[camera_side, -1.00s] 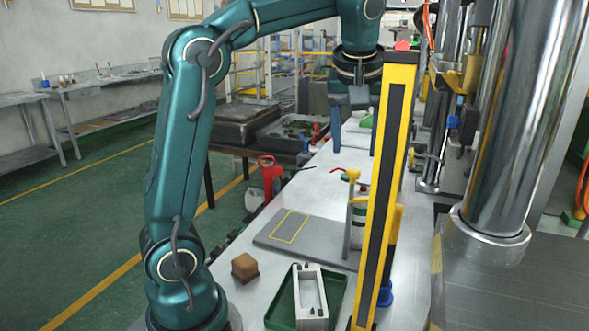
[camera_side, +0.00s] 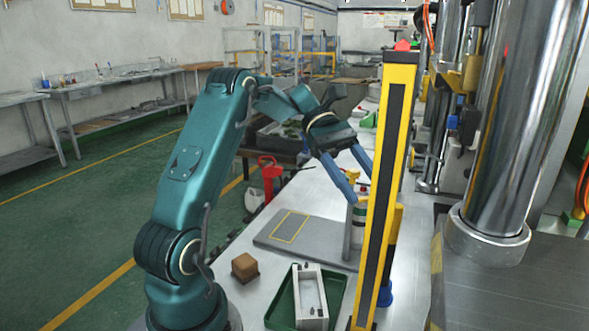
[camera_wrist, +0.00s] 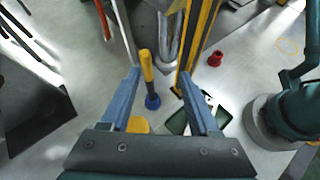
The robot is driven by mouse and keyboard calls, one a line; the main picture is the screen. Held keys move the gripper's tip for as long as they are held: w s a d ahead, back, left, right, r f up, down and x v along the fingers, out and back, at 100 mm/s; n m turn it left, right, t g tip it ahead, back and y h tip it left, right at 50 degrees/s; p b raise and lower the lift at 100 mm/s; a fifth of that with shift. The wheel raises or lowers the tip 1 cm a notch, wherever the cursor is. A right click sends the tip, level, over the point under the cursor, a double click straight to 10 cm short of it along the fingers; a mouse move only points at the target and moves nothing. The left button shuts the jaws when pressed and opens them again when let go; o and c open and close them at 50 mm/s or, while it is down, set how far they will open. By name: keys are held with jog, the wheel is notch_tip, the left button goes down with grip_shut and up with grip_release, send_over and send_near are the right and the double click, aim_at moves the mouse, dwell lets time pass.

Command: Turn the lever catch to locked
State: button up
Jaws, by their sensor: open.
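My gripper (camera_side: 361,188) is open and empty, its blue fingers slanting down to the right over the bench. It also shows in the wrist view (camera_wrist: 158,74). I cannot make out the lever catch for certain. A yellow handle (camera_wrist: 147,65) with a blue foot (camera_wrist: 152,101) appears between my fingers in the wrist view, apart from them. In the side view, the blue foot (camera_side: 386,293) stands behind the yellow-black post, which hides most of that part. A bottle-like part (camera_side: 359,222) stands below my fingertips, its top partly hidden by them.
The yellow-black post (camera_side: 385,190) rises close to the right of my gripper. Thick chrome columns (camera_side: 503,140) stand farther right. A green tray (camera_side: 338,283) holds a pale metal frame (camera_side: 311,295). A brown block (camera_side: 244,266) and a grey plate (camera_side: 268,236) lie left.

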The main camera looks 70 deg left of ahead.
aim_at(359, 173)
jog(key=a+n+t+h, duration=0.1)
jog(key=w+a+r+n+t+h, duration=0.1)
jog(key=a+t, duration=0.1)
jog(key=a+n+t+h, duration=0.1)
jog(key=shift+w+a+r+t+h, duration=0.3)
jog(key=shift+a+r, duration=0.05)
jog(key=shift+w+d+f+n+t+h, duration=0.15)
jog(key=shift+w+d+f+n+t, duration=0.35)
jog(key=shift+d+n+t, duration=0.15)
jog(key=shift+w+d+f+n+t+h, duration=0.15)
jog(key=shift+w+d+f+n+t, duration=0.2)
jog(key=shift+d+f+n+t, duration=0.25)
jog(key=shift+r, duration=0.1)
grip_shut()
